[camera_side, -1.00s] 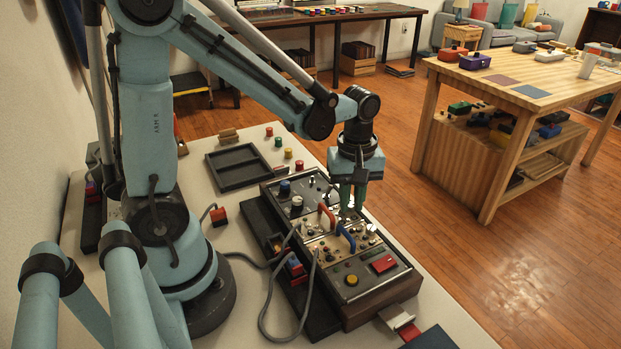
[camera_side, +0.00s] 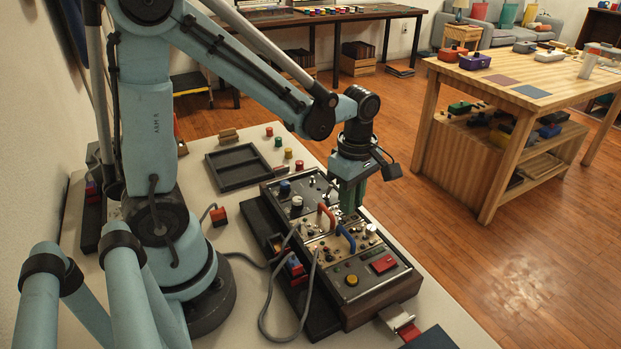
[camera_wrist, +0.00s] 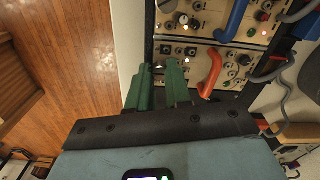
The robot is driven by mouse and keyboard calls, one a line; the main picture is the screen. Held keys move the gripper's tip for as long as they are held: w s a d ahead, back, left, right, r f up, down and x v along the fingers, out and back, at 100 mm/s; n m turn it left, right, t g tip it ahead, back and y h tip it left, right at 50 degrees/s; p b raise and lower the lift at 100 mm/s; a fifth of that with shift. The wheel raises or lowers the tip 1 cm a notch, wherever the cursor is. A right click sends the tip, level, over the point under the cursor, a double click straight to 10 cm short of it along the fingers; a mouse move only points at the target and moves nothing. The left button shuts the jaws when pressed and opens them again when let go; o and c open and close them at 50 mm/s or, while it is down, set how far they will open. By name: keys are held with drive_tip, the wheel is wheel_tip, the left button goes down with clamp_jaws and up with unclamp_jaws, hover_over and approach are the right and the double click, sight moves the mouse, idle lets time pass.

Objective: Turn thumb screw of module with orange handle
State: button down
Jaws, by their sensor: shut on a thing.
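The module with the orange handle (camera_side: 327,217) sits in the dark rack on the table. In the wrist view the orange handle (camera_wrist: 213,75) stands to the right of the fingers, apart from them. My gripper (camera_side: 350,209) points down at the module's end, beside the orange handle. In the wrist view its green fingertips (camera_wrist: 162,68) are shut on the thumb screw at the module's edge. The fingers mostly hide the screw, so how far it has turned cannot be told.
The neighbouring module has a blue handle (camera_side: 346,237), close to the gripper; it also shows in the wrist view (camera_wrist: 236,20). Knobs and plugged grey cables (camera_side: 268,300) surround the modules. A black tray (camera_side: 238,168) lies behind. Open floor lies to the right.

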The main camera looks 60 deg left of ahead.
sight(341, 218)
idle(0.4)
drive_tip(key=c, duration=1)
unclamp_jaws()
drive_tip(key=shift+c, duration=0.2)
wheel_tip(341, 218, up, 12)
drive_tip(key=s+f+m+t, duration=0.1)
drive_tip(key=m+t, duration=0.1)
drive_tip(key=m, duration=0.5)
drive_tip(key=s+d+f+m+t, duration=0.1)
drive_tip(key=m+t, duration=0.1)
drive_tip(key=m, duration=0.5)
drive_tip(key=s+f+m+t, duration=0.1)
drive_tip(key=s+m+t, duration=0.1)
drive_tip(key=m, duration=0.5)
drive_tip(key=shift+d+f+t, duration=0.2)
drive_tip(key=shift+d+t, duration=0.15)
drive_tip(key=shift+t, duration=0.25)
